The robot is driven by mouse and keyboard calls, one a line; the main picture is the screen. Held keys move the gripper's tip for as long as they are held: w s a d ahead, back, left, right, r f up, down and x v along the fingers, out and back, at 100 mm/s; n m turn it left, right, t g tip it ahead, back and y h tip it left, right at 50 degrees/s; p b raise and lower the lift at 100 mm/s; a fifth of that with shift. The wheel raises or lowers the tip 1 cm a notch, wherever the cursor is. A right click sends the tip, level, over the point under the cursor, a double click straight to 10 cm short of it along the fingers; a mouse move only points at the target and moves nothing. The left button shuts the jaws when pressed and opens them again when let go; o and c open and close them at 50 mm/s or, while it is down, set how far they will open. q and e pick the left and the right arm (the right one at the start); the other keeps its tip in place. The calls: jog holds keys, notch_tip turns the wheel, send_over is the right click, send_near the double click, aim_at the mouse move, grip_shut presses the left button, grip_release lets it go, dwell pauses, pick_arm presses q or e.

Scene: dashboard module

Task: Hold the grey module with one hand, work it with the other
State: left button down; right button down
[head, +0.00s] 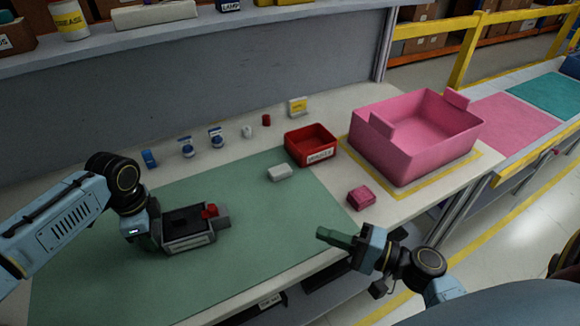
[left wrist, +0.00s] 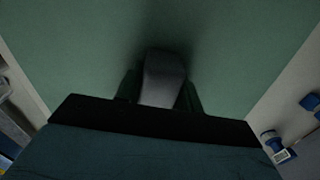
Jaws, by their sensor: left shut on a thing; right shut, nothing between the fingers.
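The grey module (head: 190,240) is a dark-topped box with a light front face on the green mat. A red knob (head: 209,211) stands near its right end, and a grey block (head: 223,216) juts out beyond it. My left gripper (head: 158,231) is shut on the module's left end. In the left wrist view a grey part (left wrist: 162,80) shows between the dark fingers; the rest is hidden by the gripper body. My right gripper (head: 325,235) is shut and empty, over the mat's right edge, well to the right of the module.
A white block (head: 279,173) lies on the green mat (head: 255,240). A red bin (head: 296,151), a pink crate (head: 395,150) and a pink block (head: 361,197) stand right. Several small items, including a blue one (head: 149,158), line the back. The mat between the grippers is clear.

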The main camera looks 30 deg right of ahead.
pick_arm(q)
jog(key=c, duration=0.8)
grip_release()
jog(key=shift+c, duration=0.2)
